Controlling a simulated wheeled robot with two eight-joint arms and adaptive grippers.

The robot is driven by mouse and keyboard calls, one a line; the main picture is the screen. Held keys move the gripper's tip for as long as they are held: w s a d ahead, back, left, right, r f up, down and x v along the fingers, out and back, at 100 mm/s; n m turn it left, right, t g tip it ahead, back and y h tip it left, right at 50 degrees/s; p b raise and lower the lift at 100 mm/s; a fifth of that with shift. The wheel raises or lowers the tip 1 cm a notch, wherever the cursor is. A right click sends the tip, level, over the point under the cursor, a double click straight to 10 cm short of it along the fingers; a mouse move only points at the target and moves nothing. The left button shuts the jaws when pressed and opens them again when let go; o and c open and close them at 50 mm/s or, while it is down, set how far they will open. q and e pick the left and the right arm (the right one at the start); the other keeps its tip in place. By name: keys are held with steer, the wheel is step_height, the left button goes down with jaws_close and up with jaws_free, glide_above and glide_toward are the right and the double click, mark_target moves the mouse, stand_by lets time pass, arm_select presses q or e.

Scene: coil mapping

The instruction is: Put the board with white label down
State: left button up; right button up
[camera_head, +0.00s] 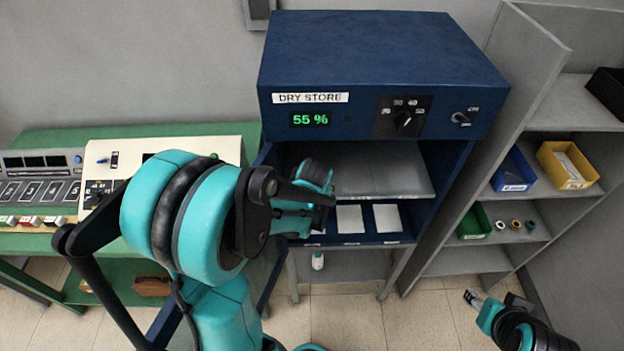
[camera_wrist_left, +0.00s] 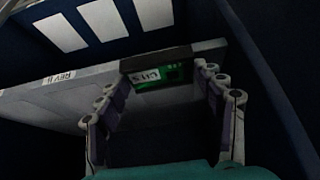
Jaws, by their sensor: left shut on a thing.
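In the left wrist view a green board (camera_wrist_left: 178,73) with a dark edge strip and a white label (camera_wrist_left: 145,78) shows between the fingertips of my left gripper (camera_wrist_left: 165,92). The gripper is shut on it. In the head view my left gripper (camera_head: 316,208) is inside the open blue dry store (camera_head: 385,85), low at its left side. My own arm hides much of it, and I cannot make out the board there. My right gripper (camera_head: 493,299) is at the lower right, away from the cabinet; its jaw opening is unclear.
White pads (camera_head: 387,218) lie on the cabinet's lower level, below a grey shelf (camera_head: 385,172). A pale plate edge marked REV B (camera_wrist_left: 65,78) is close to the fingers. Shelves with blue (camera_head: 513,172) and yellow bins (camera_head: 567,167) stand right. A green bench (camera_head: 185,131) is left.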

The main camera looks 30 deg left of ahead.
arm_select(q)
steer(key=shift+w+a, duration=0.6)
steer(key=shift+w, duration=0.35)
steer(key=w+a, duration=0.1)
steer(key=w, duration=0.1)
steer(key=shift+w+a+f, duration=0.2)
steer(key=shift+w+a, duration=0.15)
steer(key=shift+w, duration=0.05)
steer(key=shift+f+b, duration=0.15)
steer(key=shift+b, duration=0.15)
steer(key=shift+s, duration=0.1)
steer(key=shift+d+f, duration=0.1)
steer(key=shift+f, duration=0.1)
steer(key=o, duration=1.2)
steer(key=shift+r, duration=0.1)
